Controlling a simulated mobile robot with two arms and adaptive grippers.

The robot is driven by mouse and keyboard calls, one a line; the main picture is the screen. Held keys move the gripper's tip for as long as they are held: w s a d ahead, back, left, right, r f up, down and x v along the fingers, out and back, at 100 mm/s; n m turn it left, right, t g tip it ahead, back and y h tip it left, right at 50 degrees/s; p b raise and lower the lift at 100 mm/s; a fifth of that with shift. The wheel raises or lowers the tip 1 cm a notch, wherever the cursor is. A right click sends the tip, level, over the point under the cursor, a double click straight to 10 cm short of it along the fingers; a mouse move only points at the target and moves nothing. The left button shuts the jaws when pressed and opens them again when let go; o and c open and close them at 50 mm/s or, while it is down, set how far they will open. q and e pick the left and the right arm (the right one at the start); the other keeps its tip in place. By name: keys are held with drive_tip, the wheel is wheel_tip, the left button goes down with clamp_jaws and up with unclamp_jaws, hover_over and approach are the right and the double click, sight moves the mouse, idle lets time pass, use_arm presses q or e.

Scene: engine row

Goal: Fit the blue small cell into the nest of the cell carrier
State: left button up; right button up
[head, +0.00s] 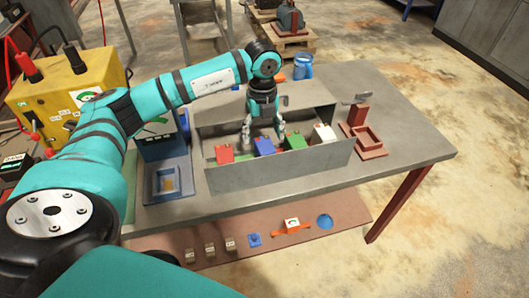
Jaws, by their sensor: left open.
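The blue small cell (265,147) stands in a grey open-topped box on the table, between a red cell (225,154) and a green cell (294,143). My left gripper (264,133) points down into the box, its open fingers at the blue cell; I cannot tell whether they touch it. A brown-red holder (367,152) with a square, empty-looking recess stands right of the box; it looks like the cell carrier, though no label is readable. My right gripper is not in view.
The grey box (266,176) has raised walls around the cells. A white cell (323,135) is at its right end. A blue-framed stand (169,181) is left of it, and a blue cup (303,68) is behind. The table's right front (425,150) is clear.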

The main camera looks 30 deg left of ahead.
sight(263, 145)
use_arm(q)
wheel_tip(263, 145, down, 4)
drive_tip(key=shift+r+p, duration=0.1)
drive_tip(key=shift+p, duration=0.25)
drive_tip(key=shift+d+f, duration=0.1)
drive_tip(key=shift+f, duration=0.25)
drive_tip(key=f, duration=0.1)
drive_tip(key=f+p, duration=0.2)
drive_tip(key=shift+w+f, duration=0.25)
drive_tip(key=shift+f, duration=0.5)
clamp_jaws()
drive_tip(key=shift+w+r, duration=0.1)
